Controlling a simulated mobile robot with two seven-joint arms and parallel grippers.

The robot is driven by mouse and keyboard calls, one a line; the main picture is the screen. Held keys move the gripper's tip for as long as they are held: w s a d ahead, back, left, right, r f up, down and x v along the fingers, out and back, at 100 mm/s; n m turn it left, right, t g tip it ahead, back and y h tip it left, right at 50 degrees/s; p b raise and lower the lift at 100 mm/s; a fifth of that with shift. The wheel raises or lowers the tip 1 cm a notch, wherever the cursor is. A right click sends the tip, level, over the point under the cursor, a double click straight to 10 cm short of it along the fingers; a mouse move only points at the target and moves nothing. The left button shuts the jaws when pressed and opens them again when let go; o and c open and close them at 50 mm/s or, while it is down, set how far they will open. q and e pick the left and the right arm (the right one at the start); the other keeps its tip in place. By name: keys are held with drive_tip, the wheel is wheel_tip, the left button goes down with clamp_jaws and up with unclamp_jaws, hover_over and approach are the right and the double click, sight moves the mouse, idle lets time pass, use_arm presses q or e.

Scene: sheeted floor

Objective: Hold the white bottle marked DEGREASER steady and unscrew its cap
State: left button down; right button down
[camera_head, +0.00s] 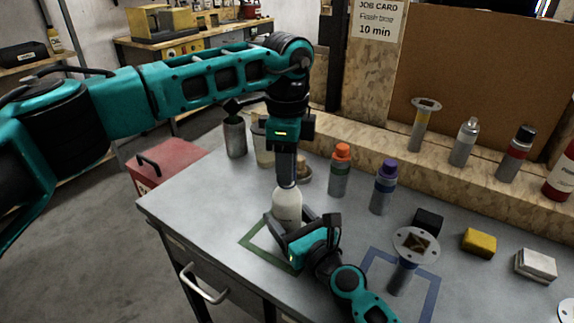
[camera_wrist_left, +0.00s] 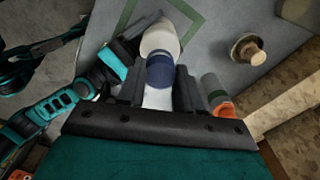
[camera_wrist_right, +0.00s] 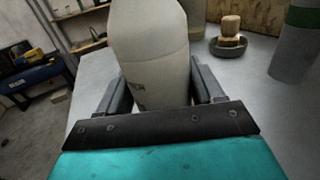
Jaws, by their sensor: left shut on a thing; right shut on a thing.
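The white bottle (camera_head: 287,207) stands upright on the grey table by the green outlined square. It fills the middle of the right wrist view (camera_wrist_right: 150,50), with only part of its dark lettering showing. My right gripper (camera_head: 292,232) is shut around the bottle's body from the front, low down. My left gripper (camera_head: 287,178) points straight down over the bottle and is shut on its cap. In the left wrist view a blue part (camera_wrist_left: 160,72) and a paler part show between the fingers, above the white shoulder. The fingers hide the cap in the head view.
An orange-capped bottle (camera_head: 340,170) and a purple-capped bottle (camera_head: 384,187) stand to the right. A grey canister (camera_head: 235,138) stands behind left. A flanged pipe piece (camera_head: 402,274) stands in the blue outlined square. A yellow block (camera_head: 478,242) lies further right.

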use_arm(q)
drive_tip(key=shift+r, duration=0.8)
drive_tip(key=shift+r, duration=2)
use_arm(e)
drive_tip(key=shift+c, duration=0.4)
unclamp_jaws()
